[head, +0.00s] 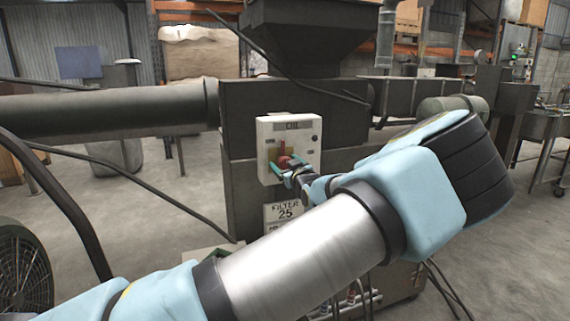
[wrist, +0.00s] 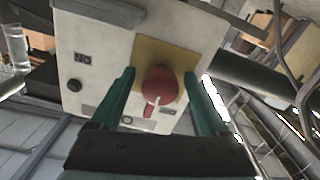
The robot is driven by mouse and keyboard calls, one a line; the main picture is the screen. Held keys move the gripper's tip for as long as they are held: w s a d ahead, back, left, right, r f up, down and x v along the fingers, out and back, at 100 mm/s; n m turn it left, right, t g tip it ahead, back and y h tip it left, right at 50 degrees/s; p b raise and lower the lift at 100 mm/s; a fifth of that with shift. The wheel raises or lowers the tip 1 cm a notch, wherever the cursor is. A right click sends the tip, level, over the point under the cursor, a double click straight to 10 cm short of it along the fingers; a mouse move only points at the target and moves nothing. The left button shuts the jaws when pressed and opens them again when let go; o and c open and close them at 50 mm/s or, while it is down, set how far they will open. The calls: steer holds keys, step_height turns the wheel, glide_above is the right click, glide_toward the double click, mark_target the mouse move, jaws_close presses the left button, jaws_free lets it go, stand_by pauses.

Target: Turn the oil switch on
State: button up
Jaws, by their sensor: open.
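The oil switch is a red rotary knob (wrist: 160,88) on a yellow plate (wrist: 178,52), set in a white box labelled OIL (head: 302,134). In the wrist view, which shows the box tilted, the knob's pale pointer line runs toward the picture's bottom. In the head view the red knob (head: 284,161) is partly hidden by my gripper (head: 281,171). My gripper's green fingers are open, one on each side of the knob in the wrist view (wrist: 161,95). I cannot tell whether they touch it.
The box is mounted on a dark machine (head: 240,190) with a large pipe (head: 110,108) to its left. A FILTER 25 label (head: 284,213) is below the box. A black cable (head: 150,185) hangs at left. Open concrete floor lies to the left.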

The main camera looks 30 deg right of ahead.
jaws_close()
stand_by(0.5)
steer(key=shift+m, duration=0.4)
steer(key=m+p, duration=0.1)
steer(key=m, duration=0.2)
steer(key=shift+r+m, duration=0.1)
steer(key=shift+m, duration=0.3)
steer(key=m+p, duration=0.2)
steer(key=m, duration=0.2)
steer(key=shift+m, duration=0.3)
steer(key=m+p, duration=0.1)
steer(key=m, duration=0.3)
steer(key=shift+p, duration=0.35)
steer(key=m+p, duration=0.1)
steer(key=m, duration=0.3)
steer(key=shift+m, duration=0.3)
